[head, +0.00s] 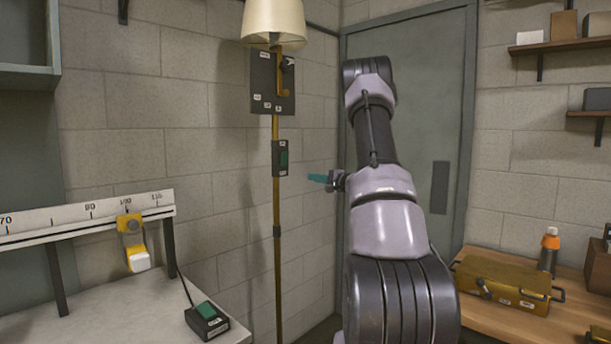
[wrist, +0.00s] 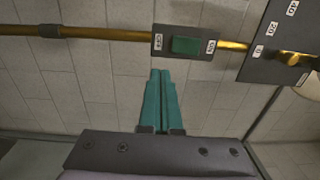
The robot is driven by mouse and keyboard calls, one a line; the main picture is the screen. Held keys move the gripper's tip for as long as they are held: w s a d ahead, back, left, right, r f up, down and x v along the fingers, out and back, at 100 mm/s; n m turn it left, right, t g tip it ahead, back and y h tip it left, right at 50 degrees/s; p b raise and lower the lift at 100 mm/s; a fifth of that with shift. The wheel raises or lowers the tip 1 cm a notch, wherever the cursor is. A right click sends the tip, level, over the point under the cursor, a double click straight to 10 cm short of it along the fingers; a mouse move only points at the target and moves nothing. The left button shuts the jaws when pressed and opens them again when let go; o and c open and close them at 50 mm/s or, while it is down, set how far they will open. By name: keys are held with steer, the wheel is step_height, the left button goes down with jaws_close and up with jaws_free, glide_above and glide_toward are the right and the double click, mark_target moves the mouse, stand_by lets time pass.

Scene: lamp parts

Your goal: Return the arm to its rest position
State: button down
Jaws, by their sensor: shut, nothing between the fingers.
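My arm rises from the bottom of the head view, right of centre, and is bent, with my gripper (head: 318,178) pointing left. Its teal fingers are together and empty; they also show closed in the wrist view (wrist: 160,75). The floor lamp stands left of my arm, with a brass pole (head: 277,215), a cream shade (head: 273,22), a dark scale plate (head: 266,85) and a switch box (head: 280,158) with a green rocker. The fingertips appear apart from the pole. In the wrist view the switch box (wrist: 185,42) lies beyond the fingertips.
A white table (head: 130,318) at left carries a ruler rail (head: 90,213) with a yellow slider (head: 131,240) and a small green-switch box (head: 207,319). A wooden bench (head: 490,318) at right holds a brass case (head: 503,283) and a bottle (head: 548,250). A door (head: 440,130) stands behind my arm.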

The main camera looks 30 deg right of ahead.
steer(key=shift+v, duration=0.85)
steer(key=shift+a+f, duration=0.1)
steer(key=shift+f, duration=0.05)
